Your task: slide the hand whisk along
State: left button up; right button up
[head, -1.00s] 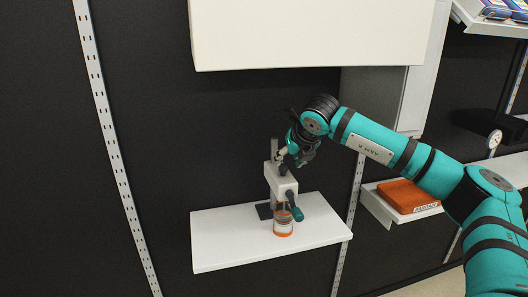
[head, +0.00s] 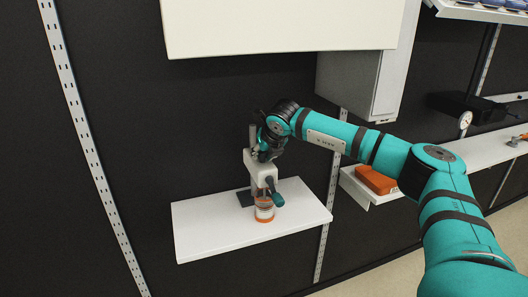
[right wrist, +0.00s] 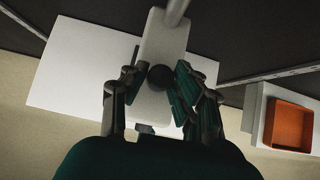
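I cannot make out a hand whisk in either view. In the head view my right gripper (head: 261,152) is at the top of a white upright device (head: 262,175) with a grey post and a dark teal handle (head: 276,197). In the right wrist view the fingers (right wrist: 160,76) are spread on either side of a dark round knob (right wrist: 160,79), over the device's white body (right wrist: 164,38). They look open; contact with the knob cannot be told. A jar with orange bands (head: 264,209) stands under the device. My left gripper is not in view.
The device stands on a white shelf (head: 205,232), whose left part is bare. A large white cabinet (head: 280,25) hangs above, close over my right arm. To the right, an orange box (head: 377,180) sits on another shelf, and a small dial (head: 465,120) shows beyond.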

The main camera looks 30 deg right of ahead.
grip_shut()
jog(key=shift+w+r+p, duration=0.2)
jog(key=shift+r+p, duration=0.15)
jog(key=shift+r, duration=0.55)
notch_tip(320, 180, up, 2)
jog(key=shift+s+r+p, duration=0.1)
jog(key=shift+p, duration=0.2)
jog(key=shift+r+p, duration=1.05)
jog(key=shift+r, duration=1.75)
jog(key=o, duration=0.5)
grip_release()
jog(key=o, duration=0.5)
jog(key=shift+s+r, duration=0.1)
jog(key=shift+s, duration=0.15)
